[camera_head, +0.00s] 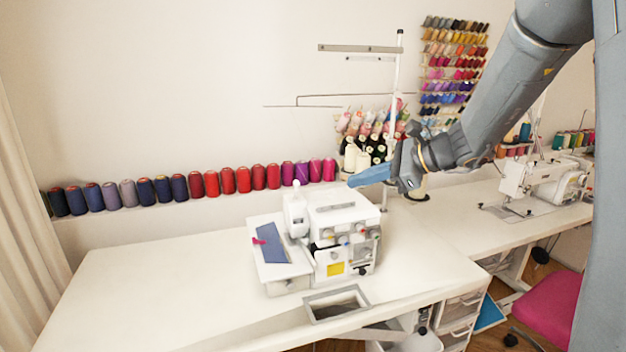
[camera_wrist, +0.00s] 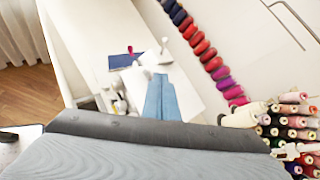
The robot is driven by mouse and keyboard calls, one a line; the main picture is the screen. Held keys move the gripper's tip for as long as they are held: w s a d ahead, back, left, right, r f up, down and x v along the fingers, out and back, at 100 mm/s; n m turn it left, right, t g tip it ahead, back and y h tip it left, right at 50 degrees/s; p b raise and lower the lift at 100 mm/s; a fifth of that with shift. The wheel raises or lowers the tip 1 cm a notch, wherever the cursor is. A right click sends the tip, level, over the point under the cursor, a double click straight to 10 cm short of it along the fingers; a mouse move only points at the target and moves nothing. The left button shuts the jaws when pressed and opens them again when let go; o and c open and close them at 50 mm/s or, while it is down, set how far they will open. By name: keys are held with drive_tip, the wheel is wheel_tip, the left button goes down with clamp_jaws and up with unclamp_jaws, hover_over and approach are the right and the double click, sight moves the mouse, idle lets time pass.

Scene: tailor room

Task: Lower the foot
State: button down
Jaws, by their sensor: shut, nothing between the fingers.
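A white overlock sewing machine (camera_head: 340,219) stands on the white table, with coloured dials and a yellow label on its front. Its presser foot and foot lever are too small to make out, so I cannot tell whether the foot is up or down. A blue cloth piece (camera_head: 270,243) lies on the plate at the machine's left; it also shows in the wrist view (camera_wrist: 121,61). My gripper (camera_head: 354,181) has blue fingers and is shut and empty. It appears above the machine's back right top in the head view. In the wrist view its fingers (camera_wrist: 160,80) hide part of the machine.
The white table (camera_head: 150,290) is clear at the left. A row of thread spools (camera_head: 228,180) lines the wall behind. A thread stand pole (camera_head: 397,75) and cones (camera_head: 365,150) rise near my arm. A second sewing machine (camera_head: 545,180) and a pink chair (camera_head: 553,305) are at right.

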drive_tip(key=shift+w+r, duration=0.15)
drive_tip(key=p, duration=0.2)
hover_over(313, 208)
drive_tip(key=s+d, duration=0.1)
drive_tip(key=d, duration=0.3)
drive_tip(key=f, duration=0.4)
drive_tip(key=shift+s+a+f, duration=0.2)
drive_tip(key=shift+a+f, duration=0.05)
drive_tip(key=shift+f, duration=0.15)
drive_tip(key=shift+w+a+r+p, duration=0.2)
drive_tip(key=shift+a+p, duration=0.2)
drive_tip(key=shift+a, duration=0.15)
drive_tip(key=shift+w+a+r+p, duration=0.1)
drive_tip(key=shift+a+r+p, duration=0.1)
drive_tip(key=shift+a+p, duration=0.25)
drive_tip(key=shift+w+a+r, duration=0.1)
drive_tip(key=shift+w+a, duration=0.2)
drive_tip(key=shift+a, duration=0.5)
drive_tip(key=shift+r+p, duration=0.1)
drive_tip(key=shift+p, duration=0.3)
